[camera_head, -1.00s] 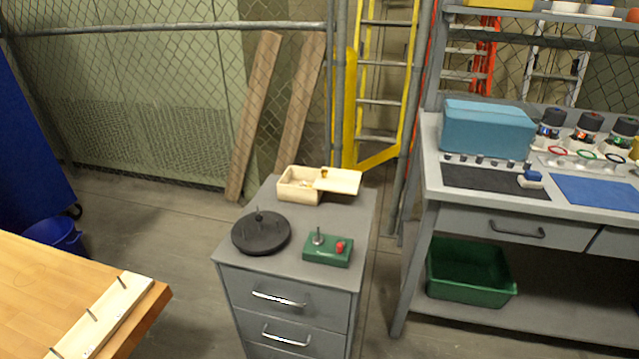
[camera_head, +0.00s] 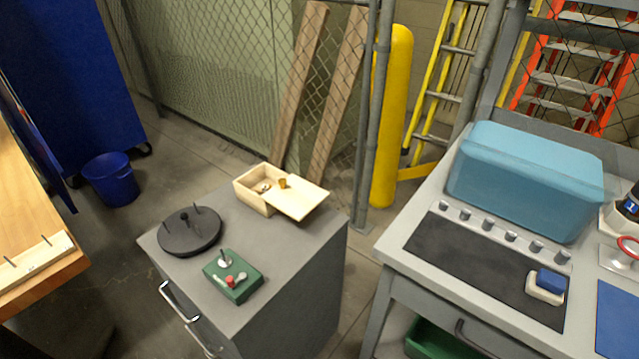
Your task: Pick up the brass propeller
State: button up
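A light wooden box (camera_head: 251,199) stands at the back of the grey drawer cabinet, its lid (camera_head: 300,202) slid partly open to the right. A small brass-coloured thing (camera_head: 283,183) shows at the lid's edge; it looks like a knob, but it is too small to be sure. Small pale and brassy things (camera_head: 262,187) lie inside the box, and I cannot tell whether one is the brass propeller. My gripper is not in view.
The grey cabinet (camera_head: 290,262) also holds a round black base with pegs (camera_head: 188,232) and a green box with a red button (camera_head: 232,276). A grey workbench (camera_head: 392,250) with a teal case (camera_head: 528,178) stands to the right. A blue bucket (camera_head: 111,180) is on the floor at left.

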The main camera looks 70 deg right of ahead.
aim_at(266, 188)
jog(key=k+l+z, duration=0.1)
jog(key=k+l, duration=0.5)
jog(key=l, duration=0.15)
jog(key=l+z, duration=0.2)
jog(key=l, duration=0.35)
jog(key=i, duration=0.05)
